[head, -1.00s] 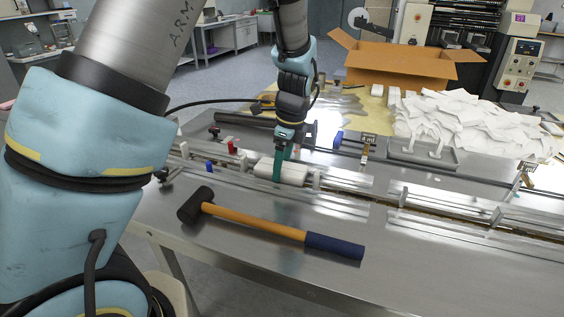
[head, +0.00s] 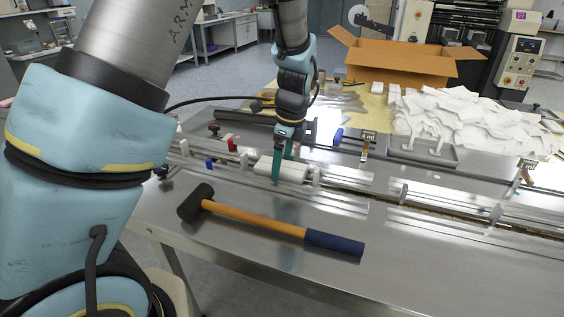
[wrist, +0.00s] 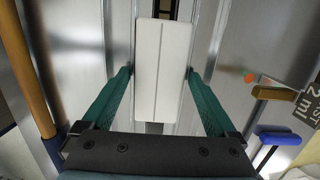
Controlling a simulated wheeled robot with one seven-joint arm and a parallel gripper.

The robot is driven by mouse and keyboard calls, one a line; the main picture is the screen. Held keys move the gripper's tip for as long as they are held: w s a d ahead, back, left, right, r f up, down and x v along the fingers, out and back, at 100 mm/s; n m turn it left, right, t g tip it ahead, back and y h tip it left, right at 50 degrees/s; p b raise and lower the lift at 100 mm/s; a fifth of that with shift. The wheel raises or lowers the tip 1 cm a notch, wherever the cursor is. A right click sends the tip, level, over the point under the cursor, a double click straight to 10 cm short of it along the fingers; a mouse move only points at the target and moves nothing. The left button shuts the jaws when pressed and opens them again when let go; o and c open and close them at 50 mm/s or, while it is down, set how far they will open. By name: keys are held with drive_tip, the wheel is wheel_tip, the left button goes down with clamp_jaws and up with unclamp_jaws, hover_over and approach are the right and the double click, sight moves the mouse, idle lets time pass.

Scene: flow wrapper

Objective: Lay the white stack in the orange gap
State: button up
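The white stack (head: 296,170) is a long pale block over the metal channel near the middle of the bench. In the wrist view the white stack (wrist: 162,60) shows a thin seam along its length and lies between my fingers. My gripper (head: 282,168) reaches down over it with one green finger on its near side and one on its far side. In the wrist view my gripper's fingertips (wrist: 160,72) are at or very near both long sides. I cannot tell whether they press on it. I cannot make out the orange gap with certainty.
A mallet (head: 265,222) with an orange and blue handle lies in front of the channel. Clear guide rails (head: 430,220) run right. Behind are a grey tray (head: 425,158), a heap of white packs (head: 470,120) and an open cardboard box (head: 400,62). The front bench is largely clear.

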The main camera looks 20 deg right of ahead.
drive_tip(key=shift+o, duration=0.2)
drive_tip(key=shift+r, duration=0.1)
wheel_tip(320, 180, up, 10)
drive_tip(key=s+d+b, duration=0.1)
drive_tip(key=shift+r+b, duration=0.25)
drive_tip(key=shift+b, duration=0.05)
idle(0.5)
drive_tip(key=s+a+f+n, duration=0.1)
drive_tip(key=a+n, duration=0.7)
drive_tip(key=a, duration=0.2)
drive_tip(key=s+a+f+n+h, duration=0.1)
drive_tip(key=a+f+n, duration=0.1)
drive_tip(key=a+n, duration=0.7)
drive_tip(key=a+f+n, duration=0.2)
drive_tip(key=a+n, duration=0.6)
drive_tip(key=a, duration=0.4)
drive_tip(key=shift+s+a+f, duration=0.1)
drive_tip(key=shift+s+a, duration=0.05)
drive_tip(key=shift+s, duration=0.25)
